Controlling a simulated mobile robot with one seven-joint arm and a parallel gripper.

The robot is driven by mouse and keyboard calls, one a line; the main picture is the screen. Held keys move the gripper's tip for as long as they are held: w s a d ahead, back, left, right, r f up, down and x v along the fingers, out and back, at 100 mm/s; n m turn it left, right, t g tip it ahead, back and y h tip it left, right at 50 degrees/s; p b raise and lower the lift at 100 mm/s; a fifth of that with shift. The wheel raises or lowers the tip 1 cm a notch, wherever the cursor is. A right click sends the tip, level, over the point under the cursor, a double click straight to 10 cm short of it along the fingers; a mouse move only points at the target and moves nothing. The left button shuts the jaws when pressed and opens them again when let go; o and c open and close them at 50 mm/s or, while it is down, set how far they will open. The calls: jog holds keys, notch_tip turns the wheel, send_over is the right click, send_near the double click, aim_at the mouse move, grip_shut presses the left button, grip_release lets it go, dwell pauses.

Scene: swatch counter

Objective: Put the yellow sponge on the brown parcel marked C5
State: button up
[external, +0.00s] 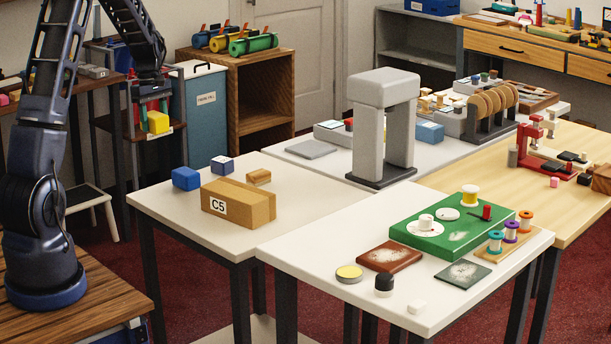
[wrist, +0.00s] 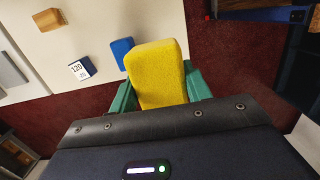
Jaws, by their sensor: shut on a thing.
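The yellow sponge (external: 158,122) hangs in my gripper (external: 153,108), above the floor and left of the pale table in the external view. In the wrist view the sponge (wrist: 158,75) sits between the two teal fingers, which are shut on it. The brown parcel marked C5 (external: 254,204) lies on the pale table in the external view, with its label facing front left. Its top looks bare. I cannot make out the parcel in the wrist view.
Near the parcel are a blue block (external: 186,178), a white and blue cube (external: 222,165) and a small wooden block (external: 259,176). A grey arch (external: 384,125) stands beyond, to the right. The pale table's front left corner (external: 160,205) is clear.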

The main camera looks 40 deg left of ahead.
jog(key=shift+w+d+r, duration=0.2)
jog(key=shift+d+r, duration=0.1)
jog(key=w+d+r, duration=0.2)
jog(key=w+d, duration=0.1)
jog(key=d, duration=0.3)
jog(key=w+d+r, duration=0.2)
jog(key=w+d, duration=0.1)
jog(key=d, duration=0.4)
notch_tip(320, 180, up, 3)
send_over(238, 190)
notch_tip(238, 190, down, 20)
jog(key=shift+a+r, duration=0.1)
jog(key=shift+f, duration=0.2)
jog(key=o, duration=0.9)
jog(key=shift+o, duration=0.2)
